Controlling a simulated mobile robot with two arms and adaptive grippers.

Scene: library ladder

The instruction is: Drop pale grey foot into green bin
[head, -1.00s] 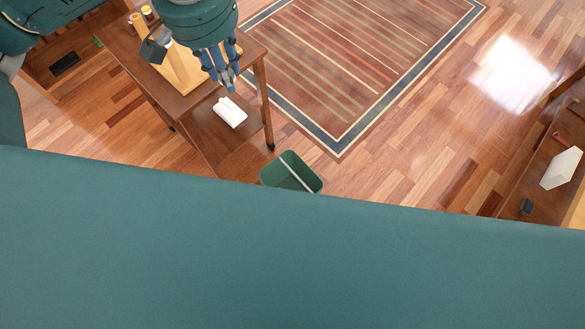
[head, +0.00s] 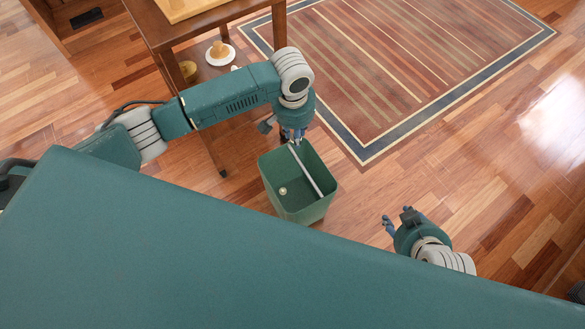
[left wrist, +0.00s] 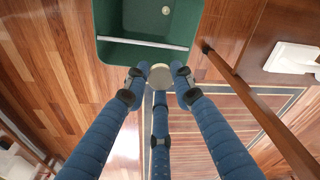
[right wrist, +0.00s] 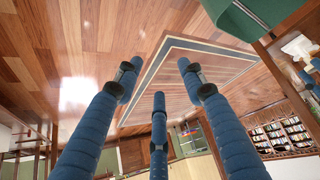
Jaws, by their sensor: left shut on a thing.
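The green bin (head: 266,178) stands on the floor in the middle of the head view, with a light grey bar (head: 305,166) lying across it. The bin also shows at the top of the left wrist view (left wrist: 112,50). My left gripper (head: 293,138) is at the bin's far edge. In the left wrist view its fingers are shut on a small pale round piece, the pale grey foot (left wrist: 160,76); the head view hides it. My right gripper (head: 394,218) is right of the bin, its fingers (right wrist: 158,80) spread and empty.
A small pale round thing (head: 283,191) lies inside the bin. A wooden table (head: 160,32) stands at the upper left, with a white plate (head: 229,54) on its lower shelf. A striped rug (head: 400,60) lies behind.

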